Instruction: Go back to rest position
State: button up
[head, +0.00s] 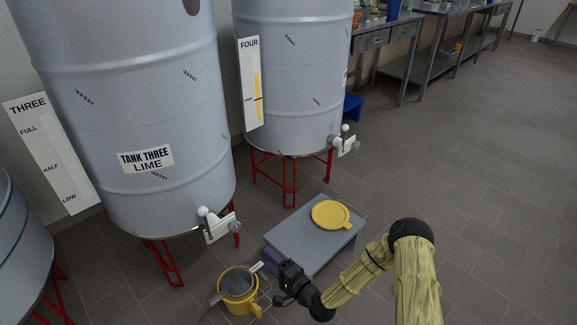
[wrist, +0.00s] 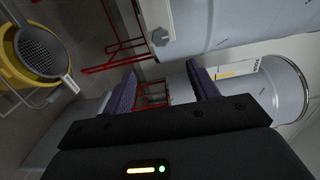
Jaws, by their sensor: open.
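My gripper (head: 268,262) is at the end of my yellow-sleeved arm, low in the head view, beside the grey low table and close to the yellow bucket. In the wrist view its two purple fingers (wrist: 163,88) stand wide apart with nothing between them. A yellow bucket (head: 240,304) stands on the floor below tank three's tap, with a grey strainer (head: 238,284) resting on its top. The bucket (wrist: 12,72) and the strainer (wrist: 42,50) also show at the left of the wrist view, apart from the fingers.
A grey low table (head: 290,237) bears a yellow lid (head: 331,214). Tank three (head: 140,100) and tank four (head: 292,75) stand on red legs with taps (head: 218,226) jutting forward. Steel benches (head: 440,30) line the back. The floor at right is clear.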

jog(key=s+d+r+n+g+h, duration=0.1)
jog(key=d+r+n+g+h, duration=0.3)
jog(key=d, duration=0.4)
jog(key=s+d+r+n+g+h, duration=0.1)
jog(key=d+r+n+g+h, duration=0.1)
jog(key=d+r+n+h, duration=0.55)
jog(key=s+d+r+m+g+h, duration=0.1)
jog(key=s+d+r+m, duration=0.1)
jog(key=s+d+r, duration=0.5)
jog(key=s+d+r+m+g+h, duration=0.1)
jog(key=s+d+r+g, duration=0.15)
jog(key=s+r, duration=0.4)
notch_tip(320, 180, up, 36)
jog(key=s+p, duration=0.2)
jog(key=p, duration=3.6)
jog(key=shift+d, duration=0.35)
